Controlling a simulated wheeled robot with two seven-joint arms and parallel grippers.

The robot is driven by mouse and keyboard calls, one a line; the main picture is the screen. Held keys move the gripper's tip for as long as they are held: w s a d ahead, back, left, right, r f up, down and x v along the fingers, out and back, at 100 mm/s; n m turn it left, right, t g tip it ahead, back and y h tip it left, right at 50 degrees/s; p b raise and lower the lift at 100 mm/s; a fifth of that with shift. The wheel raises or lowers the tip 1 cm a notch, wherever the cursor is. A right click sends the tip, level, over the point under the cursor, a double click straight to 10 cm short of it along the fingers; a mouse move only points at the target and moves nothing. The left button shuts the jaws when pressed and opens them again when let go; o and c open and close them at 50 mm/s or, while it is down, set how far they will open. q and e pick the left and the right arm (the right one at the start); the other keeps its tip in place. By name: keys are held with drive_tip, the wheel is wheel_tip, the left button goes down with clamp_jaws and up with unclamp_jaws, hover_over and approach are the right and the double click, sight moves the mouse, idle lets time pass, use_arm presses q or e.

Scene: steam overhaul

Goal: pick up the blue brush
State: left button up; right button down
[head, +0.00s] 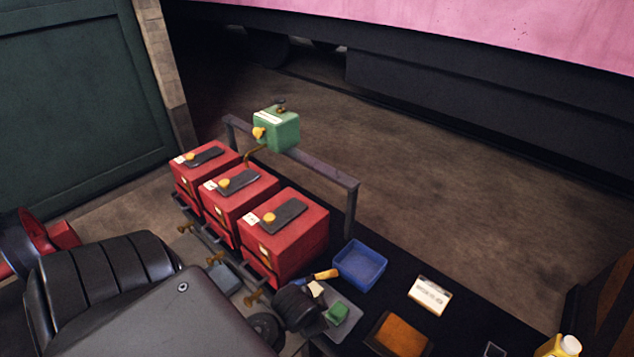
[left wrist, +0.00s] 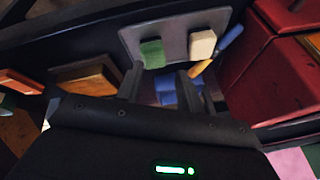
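The blue brush (head: 322,275) has a yellow-orange handle and a blue part; it lies between the nearest red box and the blue tray (head: 376,277). In the left wrist view the brush (left wrist: 229,38) lies aslant just right of my fingers, its yellow end partly hidden near the right finger. My left gripper (left wrist: 160,88) is open, its two dark fingers apart with nothing held between them; the blue tray shows behind them. In the head view my dark left arm covers the brush's near end, and the fingertips are hard to make out. My right gripper is not in view.
Three red boxes (head: 300,228) stand in a row beside the brush. A grey plate (head: 350,323) holds a green block (head: 337,313) and a cream block (head: 315,289). An orange pad (head: 402,335), white label card (head: 430,294) and yellow bottle (head: 562,346) lie to the right.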

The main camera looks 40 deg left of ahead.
use_arm(q)
drive_tip(key=m+t+y, duration=0.1)
drive_tip(key=m+y, duration=0.1)
approach(329, 274)
drive_tip(key=x, duration=0.4)
drive_tip(key=shift+d+f, duration=0.1)
drive_tip(key=shift+f, duration=0.1)
drive_tip(key=shift+w+a+f, duration=0.25)
drive_tip(key=shift+f, duration=0.1)
drive_tip(key=x, duration=0.4)
drive_tip(key=shift+f+p, duration=0.1)
drive_tip(key=shift+p, duration=0.2)
drive_tip(key=shift+t, duration=0.3)
drive_tip(key=shift+a, duration=0.1)
drive_tip(key=c, duration=0.8)
